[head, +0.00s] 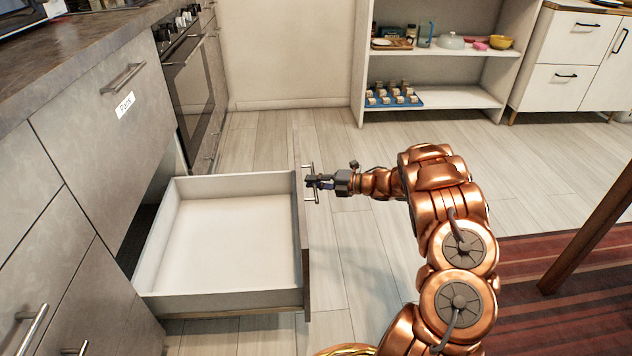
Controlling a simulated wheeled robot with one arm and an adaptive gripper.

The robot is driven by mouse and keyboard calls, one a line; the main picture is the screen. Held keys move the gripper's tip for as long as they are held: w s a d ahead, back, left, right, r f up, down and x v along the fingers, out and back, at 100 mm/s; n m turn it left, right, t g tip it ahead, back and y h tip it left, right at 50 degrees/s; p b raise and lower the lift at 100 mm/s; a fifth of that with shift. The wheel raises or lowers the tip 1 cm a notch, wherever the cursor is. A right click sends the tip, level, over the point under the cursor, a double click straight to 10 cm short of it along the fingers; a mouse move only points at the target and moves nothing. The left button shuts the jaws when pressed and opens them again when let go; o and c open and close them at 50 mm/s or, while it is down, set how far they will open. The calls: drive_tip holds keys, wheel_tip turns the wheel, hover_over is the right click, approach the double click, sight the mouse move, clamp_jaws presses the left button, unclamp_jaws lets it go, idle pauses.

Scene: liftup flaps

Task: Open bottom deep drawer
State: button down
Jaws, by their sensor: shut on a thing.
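The bottom deep drawer (228,252) of the grey counter is pulled far out. Its white inside is empty. Its front panel (302,245) faces right, seen nearly edge-on. A metal bar handle (310,172) is on the front's outer face. My gripper (315,183) is shut on the handle, with my copper arm reaching in from the right. The finger contact is small in the picture.
A closed upper drawer with a paper label (125,105) is above the open one. An oven (188,85) stands beyond. A shelf (440,97) is at the back. A table leg (590,235) stands on a striped rug (540,290) at right. Wood floor between is clear.

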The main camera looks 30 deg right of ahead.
drive_tip(key=shift+d, duration=0.15)
drive_tip(key=c, duration=1.2)
unclamp_jaws()
drive_tip(key=v, duration=1.2)
